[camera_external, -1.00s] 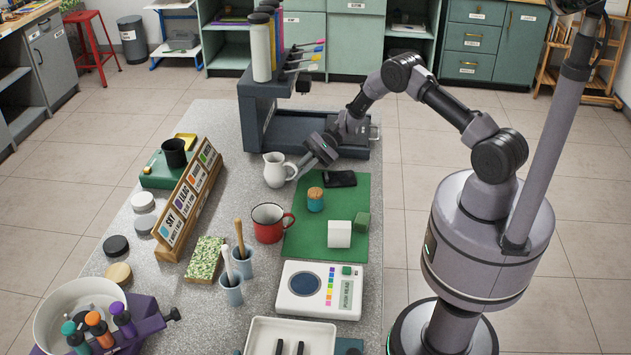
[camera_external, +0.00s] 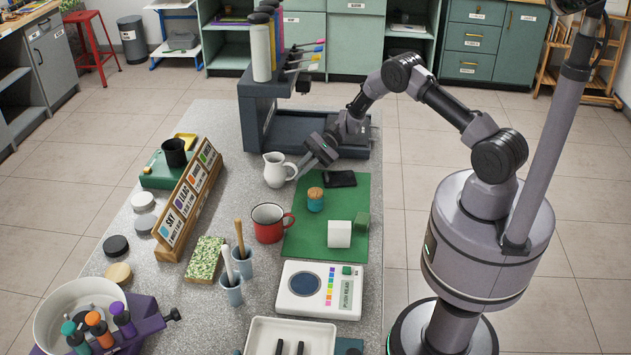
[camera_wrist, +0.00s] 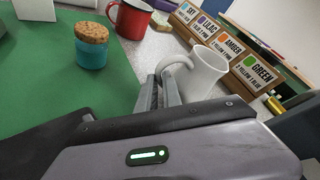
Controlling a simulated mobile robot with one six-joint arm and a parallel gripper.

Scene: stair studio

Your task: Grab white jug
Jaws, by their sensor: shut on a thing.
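The white jug (camera_external: 275,170) stands upright on the speckled grey table, left of my gripper, with its handle toward the gripper. In the wrist view the jug (camera_wrist: 204,75) is just past the fingertips, and its curved handle reaches between them. My gripper (camera_external: 301,173) comes in from the right, low over the table. In the wrist view my gripper (camera_wrist: 163,84) is shut on the jug's handle. The part of the handle between the fingers is partly hidden.
A red mug (camera_external: 268,230) stands nearer the camera. A cork-topped blue jar (camera_external: 315,204) and a dark flat item (camera_external: 340,179) are on the green mat (camera_external: 304,240). A labelled wooden rack (camera_external: 187,212) stands left. A dark dispenser stand (camera_external: 262,118) is behind.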

